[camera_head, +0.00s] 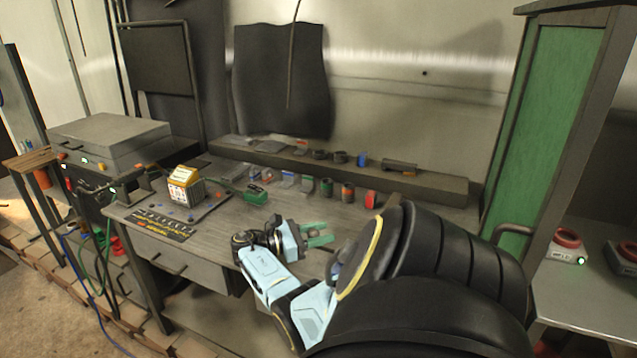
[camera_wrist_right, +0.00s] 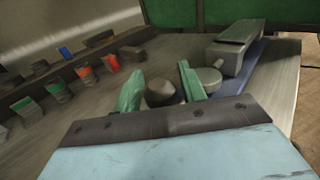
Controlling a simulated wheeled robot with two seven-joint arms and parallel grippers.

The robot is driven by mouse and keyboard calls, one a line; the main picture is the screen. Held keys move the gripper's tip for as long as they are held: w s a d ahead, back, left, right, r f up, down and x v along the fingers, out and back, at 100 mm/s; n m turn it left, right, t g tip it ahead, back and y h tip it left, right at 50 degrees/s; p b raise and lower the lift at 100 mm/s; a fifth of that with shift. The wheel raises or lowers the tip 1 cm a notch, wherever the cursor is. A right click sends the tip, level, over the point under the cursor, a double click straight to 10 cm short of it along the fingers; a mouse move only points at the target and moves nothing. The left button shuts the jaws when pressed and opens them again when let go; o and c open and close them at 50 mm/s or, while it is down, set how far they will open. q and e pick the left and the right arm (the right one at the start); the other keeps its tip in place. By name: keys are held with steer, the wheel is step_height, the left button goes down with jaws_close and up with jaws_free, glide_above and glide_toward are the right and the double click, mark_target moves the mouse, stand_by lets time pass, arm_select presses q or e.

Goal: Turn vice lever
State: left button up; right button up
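The vice (camera_wrist_right: 236,45) shows in the right wrist view as a grey block body on a blue base at the upper right. A round grey disc (camera_wrist_right: 208,78) sits in front of it, beside the right finger. A dark rounded knob (camera_wrist_right: 164,92), perhaps the lever's end, lies between the green fingers of my right gripper (camera_wrist_right: 160,76). The fingers are apart, with a gap at the knob; I cannot tell if either touches it. In the head view my right gripper (camera_head: 322,235) is over the workbench's front part, and my arm hides most of the vice. My left gripper is not in view.
The workbench (camera_head: 290,212) carries a yellow-topped box (camera_head: 186,186) at left and several small containers, including an orange-banded one (camera_head: 347,192), along the back. A green cabinet (camera_head: 550,110) stands at right. The bench's middle is clear.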

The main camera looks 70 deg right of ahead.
steer(key=shift+o, duration=0.7)
steer(key=shift+w, duration=0.1)
steer(key=shift+w+a, duration=0.15)
steer(key=b+v, duration=0.2)
steer(key=v, duration=1.1)
steer(key=shift+b, duration=0.4)
